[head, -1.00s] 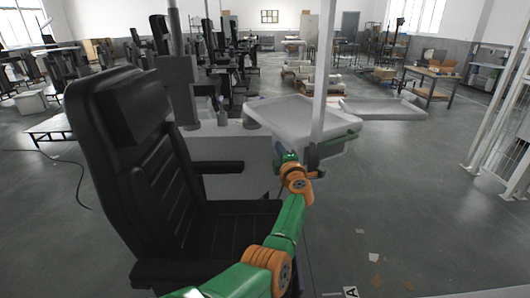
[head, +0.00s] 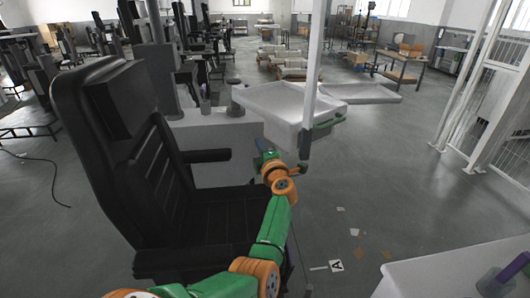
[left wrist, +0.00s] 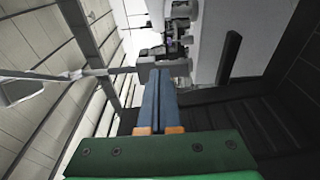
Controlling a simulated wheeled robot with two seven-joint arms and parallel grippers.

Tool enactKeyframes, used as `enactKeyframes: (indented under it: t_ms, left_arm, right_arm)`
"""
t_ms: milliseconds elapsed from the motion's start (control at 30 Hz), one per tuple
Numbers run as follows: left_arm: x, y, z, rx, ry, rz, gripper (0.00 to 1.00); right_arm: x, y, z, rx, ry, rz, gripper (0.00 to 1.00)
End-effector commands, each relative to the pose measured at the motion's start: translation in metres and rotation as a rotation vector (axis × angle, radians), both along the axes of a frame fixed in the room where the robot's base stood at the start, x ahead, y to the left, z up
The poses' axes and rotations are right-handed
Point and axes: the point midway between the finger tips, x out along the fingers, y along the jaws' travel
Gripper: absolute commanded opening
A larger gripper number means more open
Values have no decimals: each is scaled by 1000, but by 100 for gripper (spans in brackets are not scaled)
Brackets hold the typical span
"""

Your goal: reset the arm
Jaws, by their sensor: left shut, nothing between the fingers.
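My left arm, green and orange, reaches forward from the bottom of the head view. Its left gripper (head: 262,147) is beside the white table's front, left of a thin light upright column (head: 312,70). In the left wrist view, the blue fingers of the left gripper (left wrist: 159,75) lie together, shut, with nothing held. My right gripper does not show.
A black armchair (head: 110,150) stands close on the left, beside and below my arm. A white tray-like basin (head: 285,98) is ahead. A white surface (head: 425,275) is at the lower right.

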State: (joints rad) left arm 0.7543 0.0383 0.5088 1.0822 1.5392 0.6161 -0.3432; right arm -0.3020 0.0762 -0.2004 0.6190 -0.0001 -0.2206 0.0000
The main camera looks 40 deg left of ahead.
Motion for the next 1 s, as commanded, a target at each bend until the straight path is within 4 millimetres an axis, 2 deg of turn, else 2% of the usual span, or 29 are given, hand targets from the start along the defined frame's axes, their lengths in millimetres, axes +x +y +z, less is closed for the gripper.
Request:
enactKeyframes:
  t_ms: [67,233,467,567,667,700,767,800,867,900,967,1000]
  left_arm:
    - [-6,-15,1,-4,0,-1,0]
    - [-18,-45,-2,-4,0,0,0]
    - [-23,-57,-1,0,1,1,0]
    - [-15,-69,-14,92,87,-61,0]
    - [6,-115,-68,331,333,-280,0]
    - [10,-140,-101,425,448,-398,0]
    - [6,-176,-155,537,611,-576,0]
    - [-4,-198,-191,595,713,-690,0]
    - [-27,-226,-245,665,859,-854,0]
    - [-47,-243,-279,700,950,-960,0]
    - [-85,-263,-327,743,1087,-1115,0]
    - [-115,-275,-357,765,1176,-1216,0]
  right_arm:
    - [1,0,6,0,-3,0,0]
    - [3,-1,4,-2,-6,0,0]
    - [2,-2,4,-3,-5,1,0]
    - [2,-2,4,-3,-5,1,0]
    - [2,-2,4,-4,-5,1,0]
    - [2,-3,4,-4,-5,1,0]
    - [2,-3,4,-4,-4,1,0]
    - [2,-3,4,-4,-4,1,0]
    - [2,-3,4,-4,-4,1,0]
    - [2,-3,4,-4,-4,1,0]
    - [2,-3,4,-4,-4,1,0]
    - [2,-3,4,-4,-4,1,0]
